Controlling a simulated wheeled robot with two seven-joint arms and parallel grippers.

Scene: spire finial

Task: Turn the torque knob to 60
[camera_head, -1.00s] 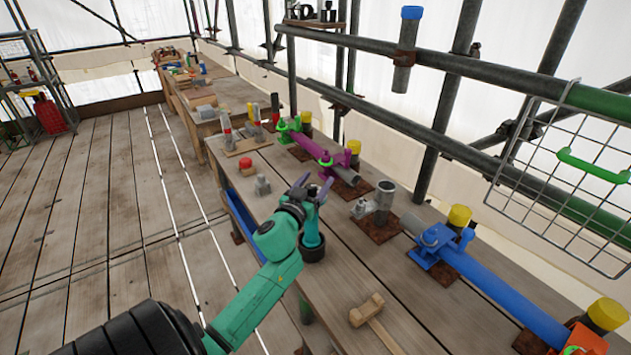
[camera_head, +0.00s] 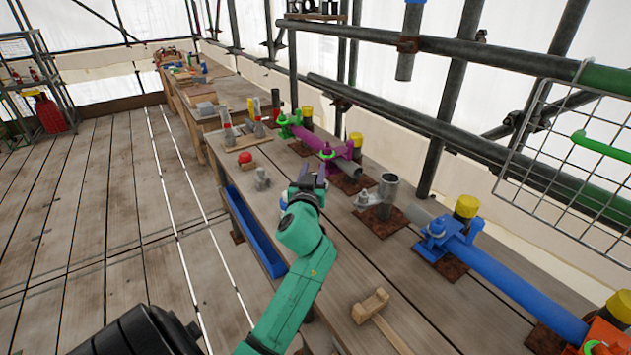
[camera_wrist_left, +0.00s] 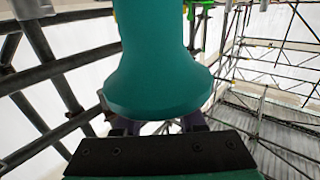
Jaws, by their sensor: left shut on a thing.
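My left gripper (camera_head: 313,178) points away over the near side of the workbench, its lilac fingers just showing past the teal wrist. In the left wrist view, a teal tool with a smooth, flared end (camera_wrist_left: 158,70) fills the middle, right in front of the gripper (camera_wrist_left: 155,124). The gripper is shut on this tool; the fingers are mostly hidden behind its flared end. In the head view the tool is largely hidden by my wrist. No torque knob or scale can be made out in either view. My right gripper is not in view.
On the workbench (camera_head: 345,262) are a wooden mallet (camera_head: 372,308), a grey upright socket (camera_head: 387,190), a blue clamp and tube (camera_head: 500,278), a purple clamp (camera_head: 338,152) and a red-topped piece (camera_head: 245,158). A wire basket (camera_head: 575,165) hangs at right.

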